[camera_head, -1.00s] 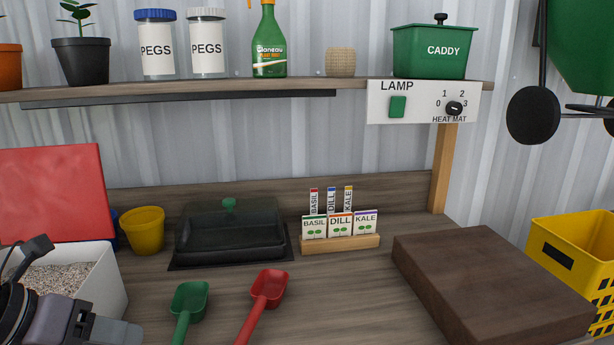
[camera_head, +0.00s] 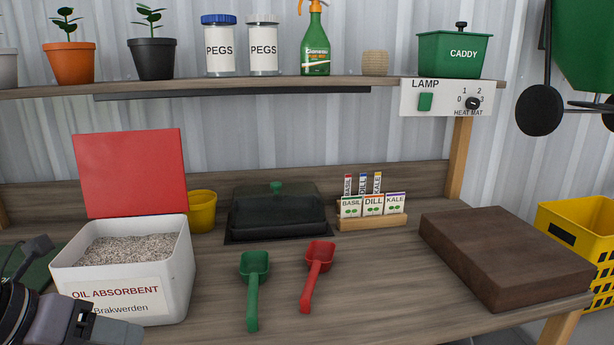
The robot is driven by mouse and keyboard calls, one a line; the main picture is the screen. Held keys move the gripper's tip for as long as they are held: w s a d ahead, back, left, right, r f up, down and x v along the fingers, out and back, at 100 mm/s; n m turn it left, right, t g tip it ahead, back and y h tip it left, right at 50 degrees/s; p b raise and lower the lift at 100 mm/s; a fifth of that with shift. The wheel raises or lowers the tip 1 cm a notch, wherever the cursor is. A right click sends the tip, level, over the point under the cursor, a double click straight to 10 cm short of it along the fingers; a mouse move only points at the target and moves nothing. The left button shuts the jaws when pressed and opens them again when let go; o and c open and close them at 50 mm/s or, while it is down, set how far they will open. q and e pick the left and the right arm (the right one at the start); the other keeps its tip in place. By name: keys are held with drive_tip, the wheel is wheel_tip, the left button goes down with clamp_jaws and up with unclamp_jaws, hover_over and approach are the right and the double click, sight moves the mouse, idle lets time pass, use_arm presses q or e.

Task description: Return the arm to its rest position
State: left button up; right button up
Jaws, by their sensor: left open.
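My left gripper (camera_head: 95,328) is at the lower left corner, in front of the white oil absorbent box (camera_head: 178,275). It is open, and nothing shows between its fingers; part of it is cut off by the picture edge. The box is full of grey granules, and its red lid (camera_head: 130,172) stands open at the back. A green scoop (camera_head: 253,285) and a red scoop (camera_head: 315,275) lie on the bench to the right of the box, apart from the gripper. My right gripper is not in view.
A dark covered tray (camera_head: 277,215), a yellow pot (camera_head: 202,211) and a seed packet holder (camera_head: 372,221) stand at the back. A brown block (camera_head: 505,250) lies at the right. A shelf (camera_head: 250,87) with pots and jars runs above.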

use_arm(q)
drive_tip(key=d+f+n+t+h+p, duration=0.1)
drive_tip(key=d+n+t+h, duration=0.1)
drive_tip(key=d+n+h, duration=0.5)
drive_tip(key=w+a+f+n+t+y+p, duration=0.1)
drive_tip(key=a+f+n+t+y, duration=0.2)
drive_tip(key=f+n, duration=0.45)
drive_tip(key=a+f+n+t+y+p, duration=0.15)
drive_tip(key=f+n+t+y, duration=0.3)
drive_tip(key=n, duration=0.55)
drive_tip(key=s+d+f+n+g+y, duration=0.1)
drive_tip(key=s+d+f+n+g, duration=0.2)
drive_tip(key=f, duration=0.5)
drive_tip(key=s+d+f+n+g+y, duration=0.1)
drive_tip(key=s+d+f+n+g, duration=0.1)
drive_tip(key=s+f+n, duration=0.4)
wheel_tip(320, 180, down, 2)
drive_tip(key=shift+s+d+f+g, duration=0.1)
drive_tip(key=shift+s+d+g, duration=0.3)
drive_tip(key=shift+s+g, duration=0.1)
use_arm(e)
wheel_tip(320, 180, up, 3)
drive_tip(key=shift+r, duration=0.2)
use_arm(q)
drive_tip(key=shift+y, duration=0.25)
